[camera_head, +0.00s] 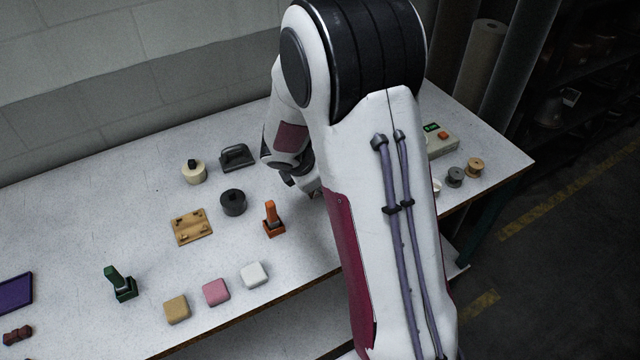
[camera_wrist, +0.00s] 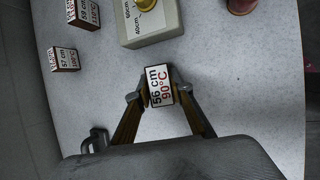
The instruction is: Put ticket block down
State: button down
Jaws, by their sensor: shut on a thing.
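The ticket block (camera_wrist: 161,86) is a small block with a pale top face printed "56 cm 90°C" and dark red-brown sides. In the wrist view my gripper (camera_wrist: 161,91) is shut on it, with one finger on each side. The block is over the white speckled table (camera_wrist: 228,80); I cannot tell whether it touches the surface. In the head view my gripper is mostly hidden by my arm, and the block cannot be made out. Two similar ticket blocks stand at the upper left of the wrist view, one marked 57 cm (camera_wrist: 64,59) and one marked 59 cm (camera_wrist: 84,14).
A grey-green box with a yellow knob (camera_wrist: 150,28) stands beyond the held block. An orange-handled tool (camera_head: 272,220), a dark cylinder (camera_head: 233,203) and a black handled piece (camera_head: 236,157) stand left of my arm. Table to the block's right is clear in the wrist view.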

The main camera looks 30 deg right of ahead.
jog(key=shift+r, duration=4.5)
jog(key=shift+a, duration=0.2)
jog(key=w+a+n+y, duration=0.1)
jog(key=w+a+n, duration=0.6)
jog(key=a, duration=0.4)
jog(key=w+a+n+t+y, duration=0.1)
jog(key=w+a+n+y, duration=0.1)
jog(key=w+a+n, duration=0.4)
jog(key=w+a, duration=0.1)
jog(key=a, duration=0.4)
jog(key=shift+w+a+n, duration=0.15)
jog(key=shift+a+n, duration=0.25)
